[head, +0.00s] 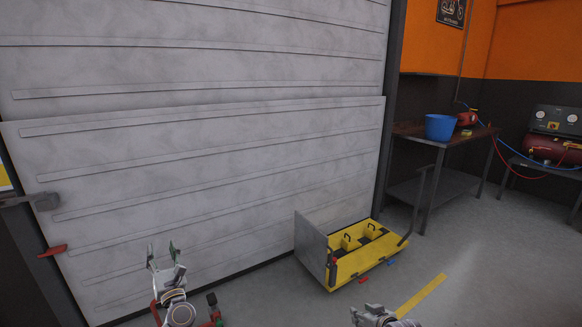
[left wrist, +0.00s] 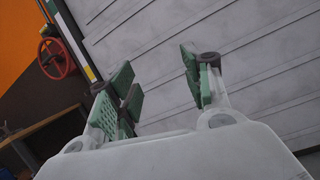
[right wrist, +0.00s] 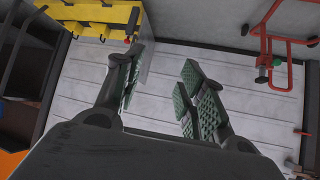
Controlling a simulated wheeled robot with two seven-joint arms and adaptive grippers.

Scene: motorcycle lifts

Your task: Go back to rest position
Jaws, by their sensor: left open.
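My left gripper (head: 162,252) is at the lower left of the head view, in front of the shutter door, with its fingers pointing up. In the left wrist view its fingers (left wrist: 155,75) are spread, with nothing between them. My right gripper (head: 366,315) shows only partly at the bottom edge of the head view.
A yellow cart (head: 362,262) with a grey panel stands by the door (head: 200,140). A workbench (head: 425,138) with a blue bucket (head: 440,127) and a red compressor (head: 553,147) are at the right. A red handwheel (left wrist: 57,58) is on the left. Floor in the right foreground looks clear.

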